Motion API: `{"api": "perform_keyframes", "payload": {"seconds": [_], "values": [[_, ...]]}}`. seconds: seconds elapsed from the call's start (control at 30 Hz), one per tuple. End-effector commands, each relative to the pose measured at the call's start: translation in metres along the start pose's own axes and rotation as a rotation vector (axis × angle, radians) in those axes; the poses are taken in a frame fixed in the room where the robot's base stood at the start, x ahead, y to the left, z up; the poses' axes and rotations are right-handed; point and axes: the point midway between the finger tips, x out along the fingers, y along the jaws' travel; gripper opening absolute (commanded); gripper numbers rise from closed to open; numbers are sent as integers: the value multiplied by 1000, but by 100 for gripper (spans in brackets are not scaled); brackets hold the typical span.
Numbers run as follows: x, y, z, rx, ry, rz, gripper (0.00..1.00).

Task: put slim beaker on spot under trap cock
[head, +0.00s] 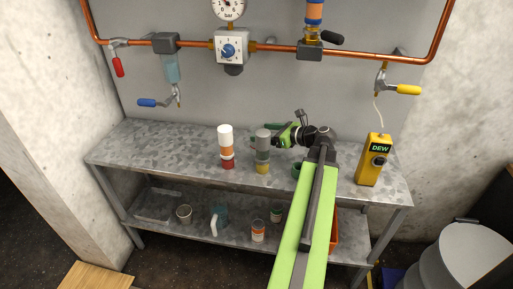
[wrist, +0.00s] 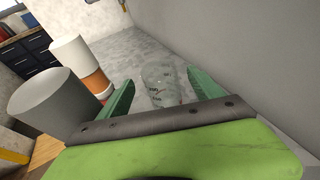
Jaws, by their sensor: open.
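A clear beaker with dark graduation marks (wrist: 160,88) stands on the bench in the wrist view, between and just beyond the green fingers of my gripper (wrist: 160,80). The fingers are spread, with a visible space on each side of the beaker. In the head view my gripper (head: 268,134) reaches left over the bench, behind a grey-topped cylinder; I cannot make out the beaker there. The trap cock with its blue handle (head: 147,102) hangs at the left, below a bluish trap bowl (head: 172,69). No marked spot is discernible on the bench under it.
The grey and yellow cylinder (head: 263,140) and a white, orange and red cylinder (head: 226,145) stand close to my gripper. A yellow DEW meter (head: 374,160) stands at the right. The bench's left part (head: 140,145) is clear. Several vessels sit on the lower shelf.

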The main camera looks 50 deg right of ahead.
Motion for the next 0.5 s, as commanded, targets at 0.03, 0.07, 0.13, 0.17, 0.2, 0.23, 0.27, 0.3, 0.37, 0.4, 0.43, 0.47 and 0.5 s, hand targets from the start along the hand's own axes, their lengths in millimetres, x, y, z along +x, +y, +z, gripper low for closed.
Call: {"api": "perform_keyframes", "payload": {"seconds": [0.03,0.07,0.13,0.17,0.2,0.23,0.27,0.3,0.37,0.4,0.43,0.47,0.5], "values": [[1,0,0,0,0,0,76],[3,0,0,0,0,0,76],[11,0,-1,-1,0,1,76],[16,0,-1,-1,0,2,76],[24,0,-1,-1,0,3,76],[30,0,-2,-1,0,2,76],[36,0,-2,0,0,3,76],[45,0,-2,0,0,4,76],[55,0,-2,-1,0,2,76],[60,0,-1,-1,0,3,76],[62,0,0,0,0,2,76],[63,0,0,0,0,1,76],[63,0,1,0,0,0,76]]}}
